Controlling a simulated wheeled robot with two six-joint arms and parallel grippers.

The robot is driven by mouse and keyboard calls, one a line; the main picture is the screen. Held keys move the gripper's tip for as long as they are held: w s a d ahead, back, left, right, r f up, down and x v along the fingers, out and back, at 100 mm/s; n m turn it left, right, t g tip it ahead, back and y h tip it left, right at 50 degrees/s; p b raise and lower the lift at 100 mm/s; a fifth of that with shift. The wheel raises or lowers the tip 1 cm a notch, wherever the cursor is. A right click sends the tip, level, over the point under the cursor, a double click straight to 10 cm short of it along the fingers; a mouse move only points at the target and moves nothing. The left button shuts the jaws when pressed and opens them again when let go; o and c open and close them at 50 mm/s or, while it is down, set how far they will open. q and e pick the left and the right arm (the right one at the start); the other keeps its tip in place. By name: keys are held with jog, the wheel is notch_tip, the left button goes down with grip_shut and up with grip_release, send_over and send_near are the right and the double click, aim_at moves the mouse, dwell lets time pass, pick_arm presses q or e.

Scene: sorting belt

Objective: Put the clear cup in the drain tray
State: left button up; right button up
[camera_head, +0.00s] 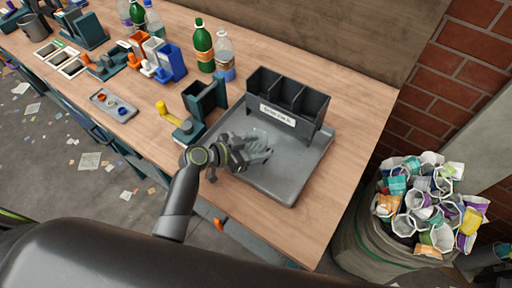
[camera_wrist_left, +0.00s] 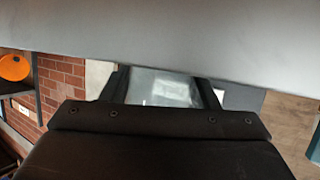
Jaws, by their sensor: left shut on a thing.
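The clear cup (camera_head: 261,140) is see-through and hard to make out in the head view, between the fingers of my left gripper (camera_head: 258,154). In the left wrist view the clear cup (camera_wrist_left: 163,88) shows between the two dark fingers, and the gripper (camera_wrist_left: 163,92) is shut on it. The grey drain tray (camera_head: 299,178) lies flat near the table's right end. Gripper and cup are over the tray's left part; I cannot tell whether the cup touches it. My right gripper is not in view.
A teal and yellow device (camera_head: 205,101) is left of the tray. Bottles (camera_head: 203,46) stand behind. A sack of used cups (camera_head: 371,243) is at the right.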

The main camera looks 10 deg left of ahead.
pick_arm(q)
jog(key=shift+f, duration=0.5)
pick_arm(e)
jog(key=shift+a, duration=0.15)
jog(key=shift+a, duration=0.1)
pick_arm(q)
jog(key=shift+f+b, duration=0.2)
jog(key=shift+b, duration=0.1)
jog(key=o, duration=1)
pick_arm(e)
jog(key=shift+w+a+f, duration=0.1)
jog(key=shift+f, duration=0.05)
pick_arm(q)
jog(key=shift+r, duration=0.15)
